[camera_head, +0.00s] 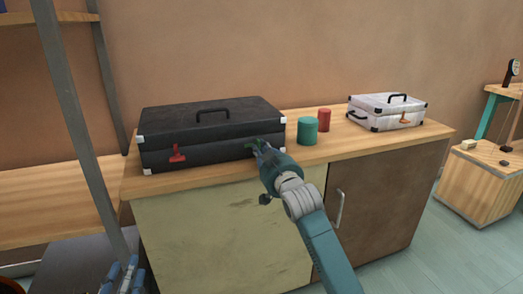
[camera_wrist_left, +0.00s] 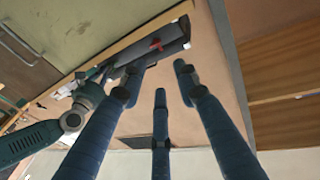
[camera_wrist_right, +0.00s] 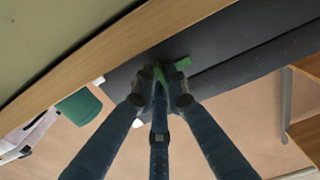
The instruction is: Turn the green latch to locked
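The black case (camera_head: 215,128) lies closed on the wooden counter. Its green latch (camera_head: 249,147) is on the front face, right of centre, partly hidden by my right gripper (camera_head: 261,149). In the right wrist view, the green latch (camera_wrist_right: 183,63) shows at the fingertips of my right gripper (camera_wrist_right: 159,76), with green also between the fingers. The fingers are drawn in close around it. The latch's exact angle is hard to tell. My left gripper (camera_head: 125,277) is low at the left, away from the case. In the left wrist view, its fingers (camera_wrist_left: 158,78) are spread and empty.
A red latch (camera_head: 177,153) is on the left of the case front. A green cylinder (camera_head: 307,131) and a red cylinder (camera_head: 324,120) stand right of the case. A white case (camera_head: 387,110) lies further right. A grey post (camera_head: 76,120) stands at left.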

